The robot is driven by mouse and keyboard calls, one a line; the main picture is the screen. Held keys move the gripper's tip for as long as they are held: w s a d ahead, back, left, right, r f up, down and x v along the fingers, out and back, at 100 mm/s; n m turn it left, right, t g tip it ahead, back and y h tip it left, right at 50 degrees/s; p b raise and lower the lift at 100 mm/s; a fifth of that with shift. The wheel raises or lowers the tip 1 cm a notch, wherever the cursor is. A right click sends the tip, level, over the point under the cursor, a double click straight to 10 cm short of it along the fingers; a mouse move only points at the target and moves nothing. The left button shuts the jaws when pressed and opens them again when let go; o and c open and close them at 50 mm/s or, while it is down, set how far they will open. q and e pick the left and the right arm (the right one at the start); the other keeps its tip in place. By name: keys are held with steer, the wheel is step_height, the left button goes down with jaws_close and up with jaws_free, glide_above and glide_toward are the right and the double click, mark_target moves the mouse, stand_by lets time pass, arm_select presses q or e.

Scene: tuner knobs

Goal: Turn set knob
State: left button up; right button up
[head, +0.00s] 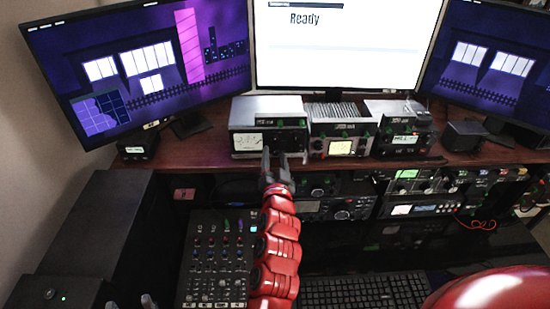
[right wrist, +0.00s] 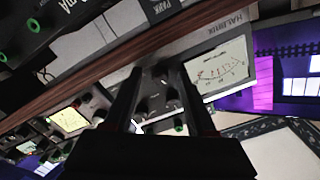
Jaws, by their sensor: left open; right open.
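A silver-cased tuner (head: 267,106) with a dark front panel and a lit white meter stands on the wooden shelf in the head view. The right wrist view shows its meter (right wrist: 218,70) close up. My right gripper (head: 274,154) is at the panel's lower part, right of the meter. In the right wrist view my right gripper (right wrist: 158,70) is open, with dark knobs (right wrist: 157,102) of the panel seen between its fingers. I cannot read which is the set knob, nor whether the fingers touch it. My left gripper (head: 130,302) shows only as two separated tips at the bottom left edge.
Another meter unit (head: 341,142) and a stacked radio (head: 402,138) stand right of the tuner. A mixer (head: 216,262) and a keyboard (head: 362,291) lie below the shelf. Three monitors stand behind; the middle screen (head: 345,50) reads "Ready". The wooden shelf edge (head: 190,158) runs below the tuner.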

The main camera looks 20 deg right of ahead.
steer(key=p+v, duration=1.3)
steer(key=v, duration=0.4)
steer(key=shift+s, duration=0.25)
steer(key=shift+r, duration=0.1)
